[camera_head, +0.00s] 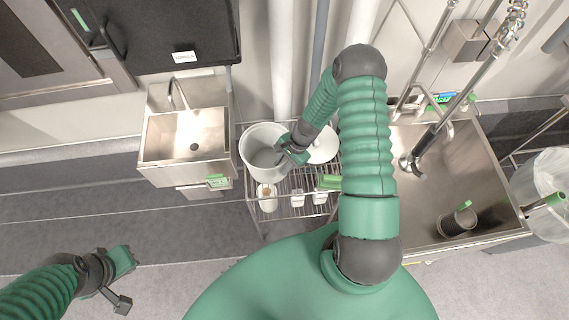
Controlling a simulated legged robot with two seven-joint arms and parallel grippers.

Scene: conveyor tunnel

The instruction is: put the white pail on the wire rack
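The white pail (251,146) is an open, upright round bucket in the middle of the view, over the left part of the wire rack (283,212). It hides that part of the rack, and I cannot tell whether its base rests on it. My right gripper (291,153) is at the right side of the pail's rim, with a dark finger over the pail's opening. Whether its fingers are closed on the rim is unclear. My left gripper (122,283) is open and empty over the floor at the lower left, apart from everything.
A round white item (322,149) is right of the pail, partly behind my arm. Several small white containers (298,197) sit on the rack. A small sink (188,135) stands to the left; a large steel sink (455,180) with a sprayer stands to the right.

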